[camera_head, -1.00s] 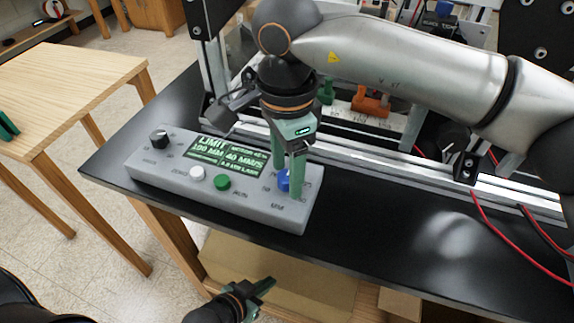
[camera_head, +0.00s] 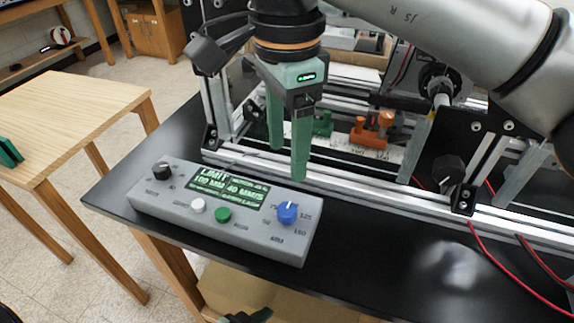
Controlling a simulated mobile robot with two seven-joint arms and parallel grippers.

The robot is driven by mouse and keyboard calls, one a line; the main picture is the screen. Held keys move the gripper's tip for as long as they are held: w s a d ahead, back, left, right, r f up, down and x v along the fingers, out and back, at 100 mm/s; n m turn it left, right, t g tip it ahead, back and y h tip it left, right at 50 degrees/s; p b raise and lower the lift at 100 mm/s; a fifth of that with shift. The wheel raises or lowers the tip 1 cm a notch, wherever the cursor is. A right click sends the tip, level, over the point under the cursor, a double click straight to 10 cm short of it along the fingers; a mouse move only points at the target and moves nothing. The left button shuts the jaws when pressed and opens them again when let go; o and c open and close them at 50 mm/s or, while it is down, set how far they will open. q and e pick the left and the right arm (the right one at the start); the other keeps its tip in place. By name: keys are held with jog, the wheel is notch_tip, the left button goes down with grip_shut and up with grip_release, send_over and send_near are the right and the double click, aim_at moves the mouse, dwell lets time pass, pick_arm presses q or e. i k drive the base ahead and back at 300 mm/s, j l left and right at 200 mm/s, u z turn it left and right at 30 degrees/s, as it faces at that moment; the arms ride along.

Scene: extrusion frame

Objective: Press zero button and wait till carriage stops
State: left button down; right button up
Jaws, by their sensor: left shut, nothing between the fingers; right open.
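The grey control box (camera_head: 262,236) sits on the black table's left part. On it are a white button (camera_head: 198,205), labelled zero in the earlier frame, a green button (camera_head: 223,214), a blue knob (camera_head: 287,212), a black knob (camera_head: 163,171) and a lit green display (camera_head: 226,189). My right gripper (camera_head: 288,163) is open and empty, above and behind the box near the blue knob, touching nothing I can see. My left gripper (camera_head: 249,316) shows only in part at the bottom edge, below the table front, shut and empty. The carriage (camera_head: 437,85) seems to be in the frame behind, partly hidden by my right arm.
The aluminium extrusion frame (camera_head: 390,200) runs along the table's back, with a green clip (camera_head: 322,123) and an orange clip (camera_head: 370,130) on a scale. Red wires (camera_head: 503,257) lie at right. A wooden table (camera_head: 60,120) stands at left.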

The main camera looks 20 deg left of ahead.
aim_at(199, 206)
jog(key=k, duration=1.5)
